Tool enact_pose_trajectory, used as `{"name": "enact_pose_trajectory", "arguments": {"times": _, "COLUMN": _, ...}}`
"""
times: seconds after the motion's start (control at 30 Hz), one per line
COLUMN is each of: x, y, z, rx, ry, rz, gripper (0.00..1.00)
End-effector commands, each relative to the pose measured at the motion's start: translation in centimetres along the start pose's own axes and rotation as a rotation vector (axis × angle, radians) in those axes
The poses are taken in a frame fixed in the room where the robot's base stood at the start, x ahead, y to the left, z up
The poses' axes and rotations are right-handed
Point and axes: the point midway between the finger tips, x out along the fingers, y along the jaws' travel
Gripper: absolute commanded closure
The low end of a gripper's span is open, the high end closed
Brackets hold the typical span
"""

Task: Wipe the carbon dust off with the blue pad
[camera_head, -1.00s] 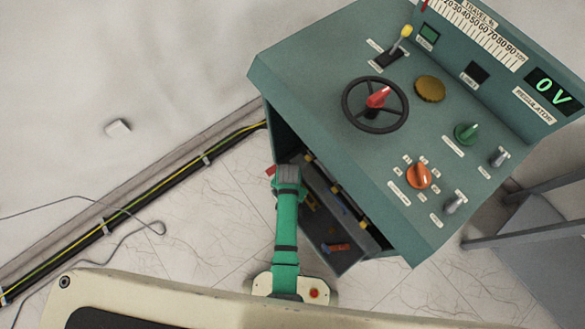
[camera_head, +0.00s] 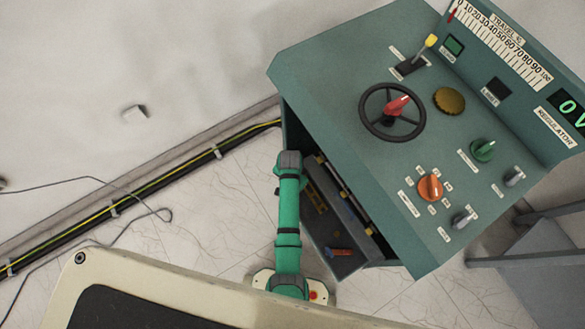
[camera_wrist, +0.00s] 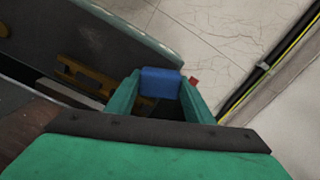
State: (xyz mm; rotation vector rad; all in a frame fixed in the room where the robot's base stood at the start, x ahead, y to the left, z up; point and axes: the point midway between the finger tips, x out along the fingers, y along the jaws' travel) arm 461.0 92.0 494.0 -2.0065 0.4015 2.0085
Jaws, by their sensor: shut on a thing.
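My gripper (camera_wrist: 160,90) has its two green fingers closed on the blue pad (camera_wrist: 160,82), which sits between the fingertips. In the wrist view the pad is above the floor, beside the open drawer. In the head view my green arm reaches up along the drawer's left side; the fingers and pad are hidden there. I cannot make out any carbon dust in either view.
A green control console (camera_head: 340,70) has a black handwheel (camera_head: 392,111), knobs and a lever. Its open drawer (camera_head: 345,262) holds an orange-handled tool (camera_head: 339,252) and a yellow item (camera_wrist: 85,75). A cable run (camera_head: 150,188) follows the wall; a thin wire lies loose on the floor.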

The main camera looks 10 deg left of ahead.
Motion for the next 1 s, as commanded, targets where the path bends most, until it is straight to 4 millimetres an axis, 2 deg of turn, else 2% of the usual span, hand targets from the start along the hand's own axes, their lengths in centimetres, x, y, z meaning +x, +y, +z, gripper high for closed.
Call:
{"name": "enact_pose_trajectory", "arguments": {"times": 0.27, "x": -0.1, "y": 0.2, "z": -1.0, "rx": -0.003, "ry": 0.003, "rz": -0.006, "gripper": 0.77}}
{"name": "enact_pose_trajectory", "arguments": {"times": 0.8, "x": -0.2, "y": 3.4, "z": 0.4, "rx": -0.002, "ry": 0.0, "rz": -0.004, "gripper": 0.77}}
{"name": "enact_pose_trajectory", "arguments": {"times": 1.0, "x": -0.3, "y": 3.8, "z": 0.5, "rx": -0.002, "ry": 0.001, "rz": -0.004, "gripper": 0.77}}
